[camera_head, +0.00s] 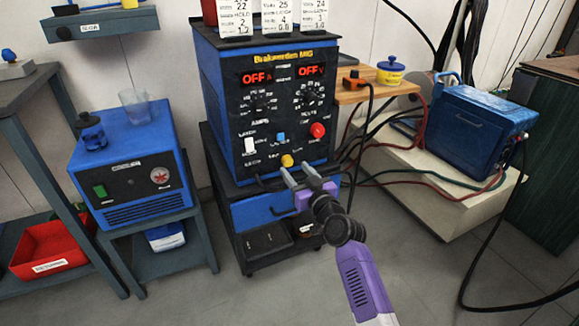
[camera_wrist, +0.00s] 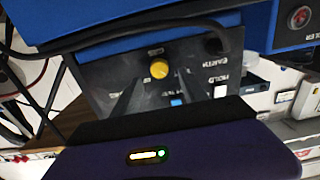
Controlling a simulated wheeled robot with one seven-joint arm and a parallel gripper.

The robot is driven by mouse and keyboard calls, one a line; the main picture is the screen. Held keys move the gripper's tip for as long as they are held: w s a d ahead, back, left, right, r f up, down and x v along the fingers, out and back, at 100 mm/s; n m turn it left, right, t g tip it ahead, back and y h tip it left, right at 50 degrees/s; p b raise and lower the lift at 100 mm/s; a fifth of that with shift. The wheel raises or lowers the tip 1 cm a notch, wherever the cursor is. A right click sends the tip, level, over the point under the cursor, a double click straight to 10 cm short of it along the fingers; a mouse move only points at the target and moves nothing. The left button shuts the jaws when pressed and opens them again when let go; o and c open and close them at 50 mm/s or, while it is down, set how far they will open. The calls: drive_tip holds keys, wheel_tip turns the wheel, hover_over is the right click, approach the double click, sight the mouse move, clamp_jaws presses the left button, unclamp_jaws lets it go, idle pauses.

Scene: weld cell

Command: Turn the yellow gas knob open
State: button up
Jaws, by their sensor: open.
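The yellow gas knob (camera_head: 287,160) sits low on the black front panel of the blue welding machine (camera_head: 285,95). In the wrist view the yellow knob (camera_wrist: 159,69) shows near the top middle, between the two dark fingers. My gripper (camera_head: 298,172) is purple with grey fingers. It is open and empty, just in front of and slightly below the knob in the head view. I cannot tell whether a finger touches the knob. The knob's pointer or mark is not readable.
A red knob (camera_head: 317,130), a blue button (camera_head: 281,137) and a white switch (camera_head: 249,145) are close by on the panel. A blue box (camera_head: 130,165) stands left. Cables run beside the welder towards a blue case (camera_head: 470,125) on the right. The floor in front is clear.

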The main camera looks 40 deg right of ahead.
sight(289, 162)
drive_tip(key=shift+b+x, duration=0.45)
drive_tip(key=shift+x, duration=1.7)
clamp_jaws()
